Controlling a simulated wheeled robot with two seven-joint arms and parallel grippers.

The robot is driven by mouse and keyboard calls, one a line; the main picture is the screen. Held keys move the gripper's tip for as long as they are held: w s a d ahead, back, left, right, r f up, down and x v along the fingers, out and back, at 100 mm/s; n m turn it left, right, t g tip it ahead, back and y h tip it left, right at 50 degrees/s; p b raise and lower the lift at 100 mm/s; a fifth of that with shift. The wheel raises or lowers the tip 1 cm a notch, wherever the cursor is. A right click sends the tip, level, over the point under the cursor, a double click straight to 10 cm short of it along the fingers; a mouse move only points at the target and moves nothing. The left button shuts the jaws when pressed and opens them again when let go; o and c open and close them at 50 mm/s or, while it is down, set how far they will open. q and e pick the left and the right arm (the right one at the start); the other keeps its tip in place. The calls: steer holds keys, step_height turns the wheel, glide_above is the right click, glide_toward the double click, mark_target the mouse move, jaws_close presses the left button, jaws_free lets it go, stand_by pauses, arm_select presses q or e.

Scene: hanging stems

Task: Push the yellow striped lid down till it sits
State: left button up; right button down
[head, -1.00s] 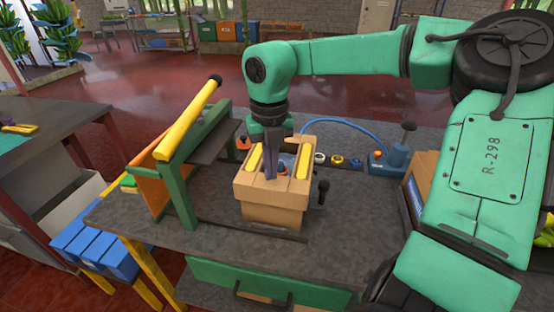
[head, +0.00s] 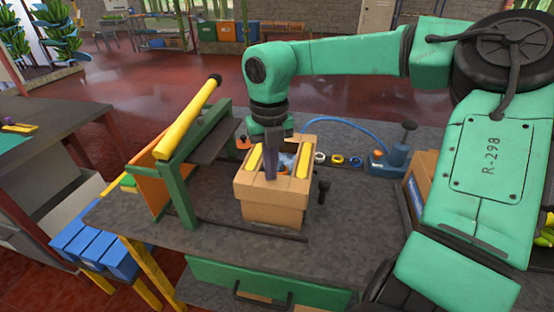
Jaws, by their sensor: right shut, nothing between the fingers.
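A tan cardboard box (head: 274,206) stands on the dark workbench. Its lid (head: 270,186) carries yellow stripes (head: 304,164) along its left and right sides, with an opening between them where something blue and orange shows. My right gripper (head: 270,178) points down over the front middle of the lid. Its fingers are shut with nothing between them, and they overlap the lid's front part in the view. I cannot tell whether the tips touch it. The lid overhangs the box walls slightly; whether it sits flat all round is hard to tell. My left gripper is not in view.
A green stand with a yellow bar (head: 188,118) rises left of the box. A black-handled tool (head: 322,190) stands close at its right. Tape rolls (head: 338,160) and a blue hand pump (head: 390,160) with a hose lie behind right. The bench front is clear.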

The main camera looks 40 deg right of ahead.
steer(key=shift+f+b, duration=0.55)
steer(key=shift+f, duration=0.25)
steer(key=shift+f+b, duration=0.5)
steer(key=shift+b, duration=0.1)
stand_by(2.3)
step_height(320, 180, up, 9)
steer(key=p, duration=0.7)
stand_by(0.6)
steer(key=shift+r, duration=0.1)
